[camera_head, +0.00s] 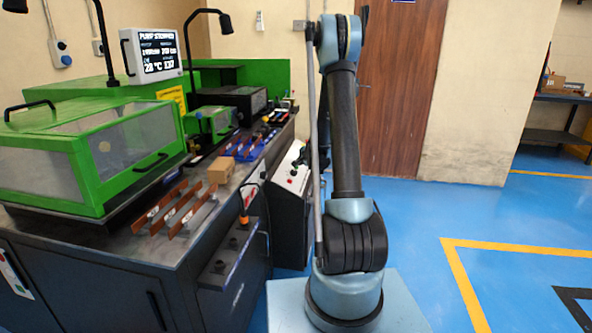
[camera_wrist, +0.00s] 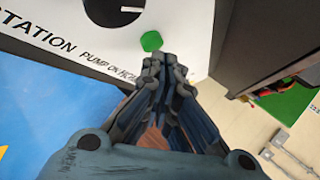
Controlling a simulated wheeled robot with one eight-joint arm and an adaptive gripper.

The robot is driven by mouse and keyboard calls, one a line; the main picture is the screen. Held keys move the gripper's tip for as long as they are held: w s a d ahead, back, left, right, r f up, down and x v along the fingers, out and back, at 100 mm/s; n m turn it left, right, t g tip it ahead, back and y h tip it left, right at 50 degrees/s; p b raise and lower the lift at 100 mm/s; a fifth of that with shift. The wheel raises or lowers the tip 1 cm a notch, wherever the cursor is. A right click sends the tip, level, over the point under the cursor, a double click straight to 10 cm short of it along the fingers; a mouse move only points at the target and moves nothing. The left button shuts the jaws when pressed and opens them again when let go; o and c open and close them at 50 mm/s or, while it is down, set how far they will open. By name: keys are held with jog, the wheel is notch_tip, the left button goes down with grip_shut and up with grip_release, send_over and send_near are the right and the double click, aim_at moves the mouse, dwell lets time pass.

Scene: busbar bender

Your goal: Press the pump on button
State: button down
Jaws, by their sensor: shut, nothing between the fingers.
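The green pump on button (camera_wrist: 151,41) sits on a white panel (camera_wrist: 60,32) in the wrist view, beside the printed words "PUMP ON". My gripper (camera_wrist: 160,64) is shut and empty, its fingertips just below the button in the picture. I cannot tell whether the tips touch the panel. In the head view, the control box (camera_head: 291,181) with its sloped white face stands at the end of the bench, partly behind my arm. The green button cannot be made out there. The display (camera_head: 158,53) reads "PUMP STOPPED".
A black round knob (camera_wrist: 113,10) is on the panel beside the button. The bench (camera_head: 130,249) holds a green machine (camera_head: 98,150), copper-coloured bars (camera_head: 184,205) and a small cardboard box (camera_head: 221,169).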

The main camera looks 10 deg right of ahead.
jog(key=shift+w+a+f, duration=0.1)
jog(key=shift+a+f, duration=0.15)
jog(key=shift+f, duration=0.25)
dwell(0.8)
jog(key=shift+r, duration=0.1)
jog(key=shift+d+r, duration=0.4)
jog(key=shift+r, duration=0.35)
jog(key=r, duration=0.1)
jog(key=d+r, duration=0.1)
jog(key=r, duration=0.1)
jog(key=s+d+r, duration=0.1)
jog(key=shift+d+r, duration=0.1)
jog(key=shift+r, duration=0.15)
dwell(0.5)
